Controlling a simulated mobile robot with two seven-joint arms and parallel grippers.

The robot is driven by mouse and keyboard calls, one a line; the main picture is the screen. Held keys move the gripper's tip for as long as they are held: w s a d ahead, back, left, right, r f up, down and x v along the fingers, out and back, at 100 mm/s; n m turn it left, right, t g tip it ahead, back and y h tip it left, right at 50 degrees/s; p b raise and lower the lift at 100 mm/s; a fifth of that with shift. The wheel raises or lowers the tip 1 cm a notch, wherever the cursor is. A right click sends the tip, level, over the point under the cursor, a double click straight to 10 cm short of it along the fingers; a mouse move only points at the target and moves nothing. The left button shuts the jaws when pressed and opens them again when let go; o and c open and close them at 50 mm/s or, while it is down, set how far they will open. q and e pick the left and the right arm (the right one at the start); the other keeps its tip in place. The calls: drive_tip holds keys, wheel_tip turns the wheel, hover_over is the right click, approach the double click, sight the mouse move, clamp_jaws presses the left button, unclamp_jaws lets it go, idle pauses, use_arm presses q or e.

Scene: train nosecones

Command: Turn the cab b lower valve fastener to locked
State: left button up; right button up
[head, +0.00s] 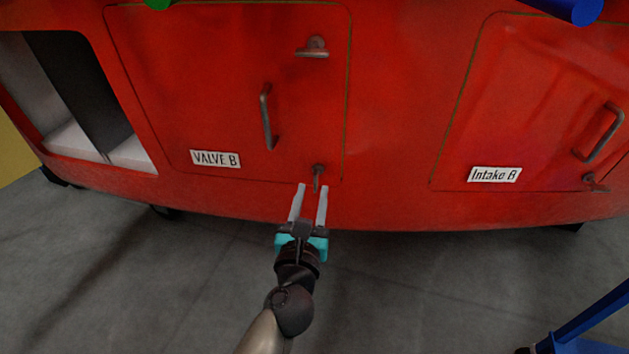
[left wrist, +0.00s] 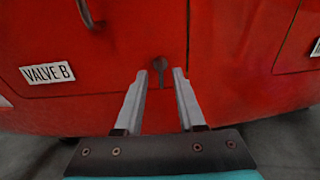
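The lower valve fastener (head: 318,176) is a small dark handle at the lower right corner of the red VALVE B panel (head: 190,90). Its lever hangs straight down. In the left wrist view the fastener (left wrist: 160,66) shows between and just beyond the fingertips. My left gripper (head: 312,188) is open and empty, with one finger on each side of the lever's line; I cannot tell whether either finger touches it. My right gripper is not in view.
A door handle (head: 267,117) sticks out left of the fastener. The Intake B panel (head: 540,110) at the right has its own handle (head: 603,132) and a lower fastener (head: 595,182). An open recess (head: 85,95) is at the left. Grey floor lies below the red body.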

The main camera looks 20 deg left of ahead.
sight(315, 180)
use_arm(q)
drive_tip(key=shift+w+a, duration=0.15)
drive_tip(key=shift+w, duration=0.85)
drive_tip(key=shift+w+a, duration=0.15)
drive_tip(key=shift+w, duration=0.85)
drive_tip(key=shift+c, duration=0.4)
clamp_jaws()
